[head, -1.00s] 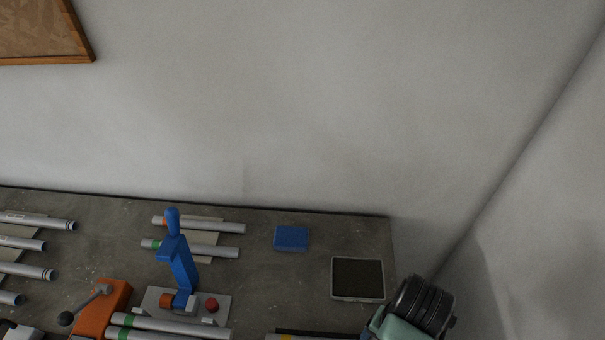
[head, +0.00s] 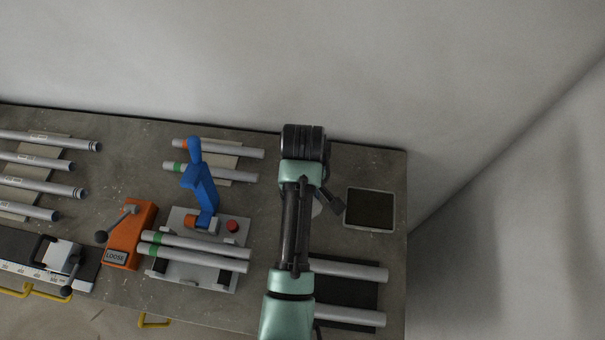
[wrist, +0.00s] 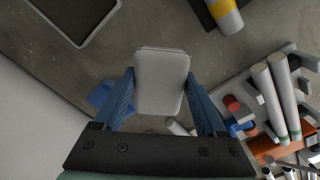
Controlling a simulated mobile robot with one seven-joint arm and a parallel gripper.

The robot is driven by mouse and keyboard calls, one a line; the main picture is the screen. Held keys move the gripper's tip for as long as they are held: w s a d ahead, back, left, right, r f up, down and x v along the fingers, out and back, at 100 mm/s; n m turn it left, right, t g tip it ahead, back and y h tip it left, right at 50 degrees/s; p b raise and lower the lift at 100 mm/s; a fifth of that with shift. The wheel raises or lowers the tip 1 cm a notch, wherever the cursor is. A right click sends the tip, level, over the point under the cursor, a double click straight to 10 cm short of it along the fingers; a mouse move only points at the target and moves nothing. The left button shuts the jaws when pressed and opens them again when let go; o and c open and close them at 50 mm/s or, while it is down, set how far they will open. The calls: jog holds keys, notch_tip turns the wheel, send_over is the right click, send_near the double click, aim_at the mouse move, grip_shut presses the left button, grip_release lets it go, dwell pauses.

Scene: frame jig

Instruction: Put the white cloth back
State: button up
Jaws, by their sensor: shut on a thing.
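The white cloth (wrist: 161,82) is a folded, pale rectangular pad. In the wrist view my gripper (wrist: 161,72) is shut on it, with one blue finger at each side. The cloth appears held above the bench. In the head view my arm covers most of the gripper; a small pale patch (head: 316,206), likely the cloth, shows at the arm's right side. A blue pad (wrist: 98,95) lies on the bench, partly hidden behind the left finger. A shallow dark tray with a light rim (head: 346,207) lies right of my arm, also at the wrist view's upper left (wrist: 77,46).
A clamp fixture with a blue handle (head: 203,187) and a red button (head: 232,226) stands left of my arm. An orange block (head: 125,240) reads LOOSE. Tubes lie on a dark mat (head: 345,292) at the front right. The wall bounds the back.

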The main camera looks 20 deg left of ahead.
jog(key=shift+f, duration=2.95)
jog(key=shift+f, duration=0.1)
